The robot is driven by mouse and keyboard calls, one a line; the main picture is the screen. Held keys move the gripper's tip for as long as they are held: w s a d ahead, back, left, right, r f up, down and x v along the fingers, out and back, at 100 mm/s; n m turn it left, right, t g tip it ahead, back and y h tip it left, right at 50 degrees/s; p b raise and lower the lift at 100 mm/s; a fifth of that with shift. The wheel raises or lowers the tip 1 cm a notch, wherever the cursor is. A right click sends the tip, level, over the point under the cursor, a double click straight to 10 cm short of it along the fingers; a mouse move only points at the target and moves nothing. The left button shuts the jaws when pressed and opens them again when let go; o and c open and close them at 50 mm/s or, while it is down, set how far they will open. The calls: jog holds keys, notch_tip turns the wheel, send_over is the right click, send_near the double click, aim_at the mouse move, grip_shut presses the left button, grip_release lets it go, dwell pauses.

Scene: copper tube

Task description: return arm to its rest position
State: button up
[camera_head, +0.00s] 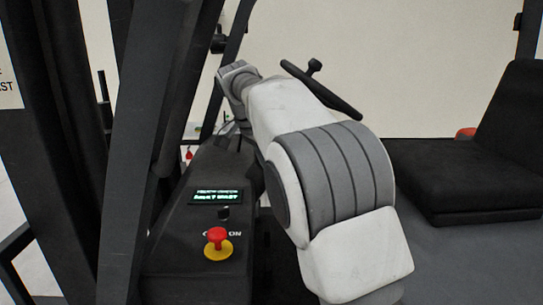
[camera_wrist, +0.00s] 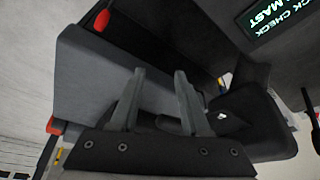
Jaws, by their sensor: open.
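My arm (camera_head: 330,165) reaches from the lower right of the head view up and away toward the upper left, passing over the right side of the dark console. Its far end is a grey wrist part near the top middle; I cannot make out the fingers there. In the wrist view my gripper (camera_wrist: 160,75) shows two grey fingers standing apart with nothing between them. Behind the fingers are a grey body panel (camera_wrist: 85,85) and a black seat (camera_wrist: 255,122), seen tilted.
The console has a lit display (camera_head: 216,196) and a red button on a yellow base (camera_head: 218,243). A steering wheel (camera_head: 320,88) is close behind my arm. A black seat (camera_head: 465,180) stands at right. Dark frame posts (camera_head: 150,130) rise at left.

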jog(key=s+d+r+n+t+y, duration=0.1)
jog(key=s+d+r+n, duration=0.15)
jog(key=s+d, duration=0.45)
jog(key=s+d+r+n+y, duration=0.1)
jog(key=s+d+n+y, duration=0.15)
jog(key=s+d, duration=0.4)
jog(key=s+d+f+n+t, duration=0.1)
jog(key=s+f+n, duration=0.2)
jog(key=s, duration=0.6)
jog(key=s+d+f+n+t, duration=0.1)
jog(key=s+f+n, duration=0.2)
jog(key=s+f, duration=0.3)
jog(key=s, duration=0.4)
jog(key=shift+f+b, duration=0.3)
jog(key=shift+f, duration=0.1)
jog(key=shift+s+d, duration=0.1)
jog(key=shift+d, duration=0.1)
